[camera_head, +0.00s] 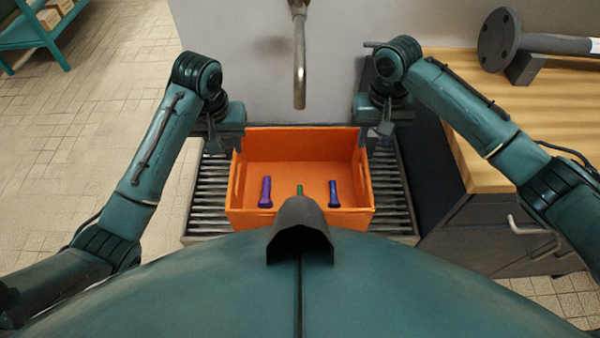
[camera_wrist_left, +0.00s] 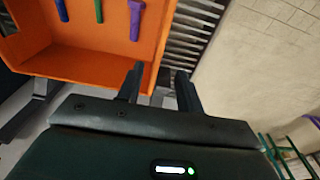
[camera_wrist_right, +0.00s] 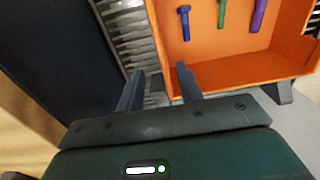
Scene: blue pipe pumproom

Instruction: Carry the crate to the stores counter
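The orange crate (camera_head: 306,217) sits upright on a roller stand (camera_head: 208,190) in front of me. It holds a purple bolt-like piece (camera_head: 266,192), a green one (camera_head: 299,190) and a blue one (camera_head: 334,194). My left gripper (camera_wrist_left: 160,85) is open at the crate's left side wall, one finger inside and one outside, with a gap showing. My right gripper (camera_wrist_right: 160,83) is open at the right side wall in the same way. In the head view the fingertips are hard to make out. I cannot tell whether any wooden-topped surface is the stores counter.
A wooden-topped bench (camera_head: 450,90) with dark drawers stands close on the right and bears a dark flanged pipe (camera_head: 540,42). A grey pipe (camera_head: 299,60) hangs behind the crate before a wall. Tiled floor (camera_head: 90,110) is open at left; a teal shelf (camera_head: 50,45) stands beyond.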

